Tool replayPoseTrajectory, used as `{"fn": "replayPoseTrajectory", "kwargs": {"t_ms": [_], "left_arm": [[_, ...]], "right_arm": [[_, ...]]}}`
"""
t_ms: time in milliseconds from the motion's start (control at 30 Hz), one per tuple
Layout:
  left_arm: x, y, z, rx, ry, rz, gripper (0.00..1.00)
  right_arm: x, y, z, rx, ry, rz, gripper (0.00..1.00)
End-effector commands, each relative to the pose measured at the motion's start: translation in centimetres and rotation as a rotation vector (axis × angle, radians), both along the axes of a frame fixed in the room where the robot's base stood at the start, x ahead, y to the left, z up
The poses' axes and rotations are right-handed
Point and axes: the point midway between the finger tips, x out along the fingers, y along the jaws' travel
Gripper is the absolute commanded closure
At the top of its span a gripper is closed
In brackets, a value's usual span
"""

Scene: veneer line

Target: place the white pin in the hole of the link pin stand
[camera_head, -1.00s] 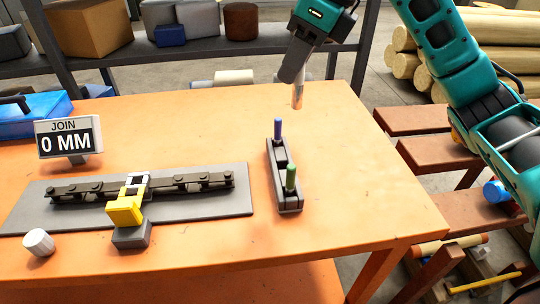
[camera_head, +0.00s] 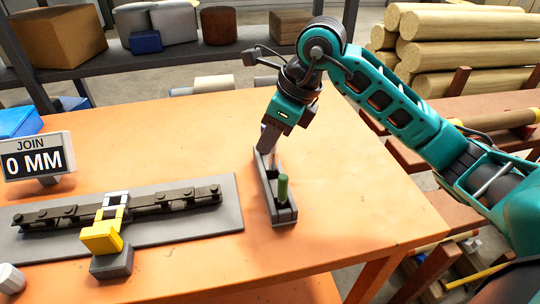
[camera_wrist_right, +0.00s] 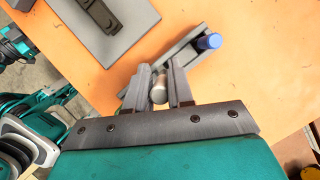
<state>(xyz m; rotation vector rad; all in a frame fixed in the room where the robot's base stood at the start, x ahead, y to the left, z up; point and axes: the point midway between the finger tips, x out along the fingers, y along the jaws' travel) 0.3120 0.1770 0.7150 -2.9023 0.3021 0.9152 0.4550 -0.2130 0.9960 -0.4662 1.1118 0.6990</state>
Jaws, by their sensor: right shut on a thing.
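The link pin stand (camera_head: 283,214) is a narrow dark block on the orange table. A green pin (camera_head: 283,188) stands upright at its near end. A blue pin (camera_wrist_right: 209,42) shows at the stand's other end in the right wrist view; in the head view my right gripper hides it. My right gripper (camera_head: 270,150) is low over the stand's middle and far part, shut on the white pin (camera_wrist_right: 159,88), which looks pale with a coppery part. The fingers hide the hole, so I cannot tell whether the pin's end is in it. My left gripper is not in view.
A chain on a grey plate (camera_head: 215,222) with a yellow-and-grey tool (camera_head: 101,238) lies left of the stand. A JOIN 0 MM sign (camera_head: 38,160) stands further left, with a white cylinder (camera_head: 11,278) at the edge. The table right of the stand is clear.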

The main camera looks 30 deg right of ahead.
Motion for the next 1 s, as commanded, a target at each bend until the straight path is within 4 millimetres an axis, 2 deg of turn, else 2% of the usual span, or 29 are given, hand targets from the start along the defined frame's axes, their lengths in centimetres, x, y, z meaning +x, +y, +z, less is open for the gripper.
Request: {"fn": "replayPoseTrajectory", "kwargs": {"t_ms": [167, 400, 767, 800, 1000], "left_arm": [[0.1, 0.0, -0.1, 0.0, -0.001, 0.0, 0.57], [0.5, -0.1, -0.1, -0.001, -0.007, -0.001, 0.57], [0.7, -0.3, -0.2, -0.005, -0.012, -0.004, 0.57], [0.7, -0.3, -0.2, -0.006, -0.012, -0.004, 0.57], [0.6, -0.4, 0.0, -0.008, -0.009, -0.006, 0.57]], "right_arm": [[0.0, 0.0, -1.2, 0.0, 0.0, -0.001, 1.0], [-0.1, 0.0, -4.4, 0.0, 0.003, -0.001, 1.0], [0.0, 0.0, -4.9, -0.001, -0.001, 0.0, 1.0], [0.0, 0.0, -4.9, -0.001, -0.001, 0.0, 0.77], [0.0, 0.0, -4.8, 0.0, 0.0, 0.0, 0.58]]}}
